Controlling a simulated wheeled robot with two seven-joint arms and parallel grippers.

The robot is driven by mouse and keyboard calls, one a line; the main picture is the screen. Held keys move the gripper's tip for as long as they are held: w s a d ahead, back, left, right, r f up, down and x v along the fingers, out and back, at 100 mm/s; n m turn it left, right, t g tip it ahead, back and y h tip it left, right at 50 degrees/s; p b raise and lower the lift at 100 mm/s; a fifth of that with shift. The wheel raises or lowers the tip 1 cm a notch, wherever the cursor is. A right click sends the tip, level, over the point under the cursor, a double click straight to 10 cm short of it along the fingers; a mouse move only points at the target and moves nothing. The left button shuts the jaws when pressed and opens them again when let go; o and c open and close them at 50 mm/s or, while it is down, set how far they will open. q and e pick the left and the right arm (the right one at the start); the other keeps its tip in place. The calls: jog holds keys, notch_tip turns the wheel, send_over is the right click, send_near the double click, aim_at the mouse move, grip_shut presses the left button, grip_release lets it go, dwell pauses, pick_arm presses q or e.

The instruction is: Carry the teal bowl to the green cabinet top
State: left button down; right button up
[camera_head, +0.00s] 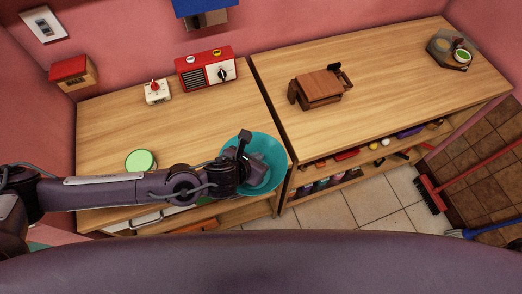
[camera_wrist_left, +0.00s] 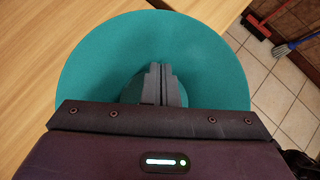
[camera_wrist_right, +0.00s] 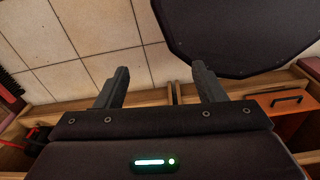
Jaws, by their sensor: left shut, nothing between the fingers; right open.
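The teal bowl (camera_head: 268,150) stands at the front right corner of the left wooden counter. My left gripper (camera_head: 257,176) is over the bowl in the head view and hides part of it. In the left wrist view the bowl (camera_wrist_left: 100,60) spreads wide around the closed fingers (camera_wrist_left: 160,80), which have nothing between them. Whether the fingers touch the bowl I cannot tell. My right gripper (camera_wrist_right: 160,72) is open and empty in the right wrist view, above the tiled floor. No green cabinet top shows clearly; a small green patch (camera_head: 42,244) shows at lower left, partly hidden.
A light green round thing (camera_head: 141,160) lies left of the bowl. A red radio (camera_head: 206,70) and a small white device (camera_head: 157,92) stand behind. The right counter (camera_head: 390,70) holds a brown wooden object (camera_head: 318,88) and a tray (camera_head: 440,45). A red broom (camera_head: 432,193) stands at right.

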aim_at(267, 149)
pick_arm(q)
jog(key=shift+x, duration=1.1)
jog(key=shift+w+d+f+p, duration=0.15)
jog(key=shift+w+f+p, duration=0.05)
jog(key=shift+p, duration=0.1)
jog(key=shift+w+f, duration=0.1)
jog(key=shift+f, duration=0.05)
jog(key=shift+w+d+f+b, duration=0.15)
jog(key=shift+w+d+b, duration=0.4)
jog(key=shift+w+b, duration=0.15)
jog(key=shift+w, duration=0.1)
pick_arm(e)
jog(key=shift+w+d+f, duration=0.1)
jog(key=shift+w+d, duration=0.2)
jog(key=shift+w, duration=0.45)
jog(key=shift+w, duration=0.1)
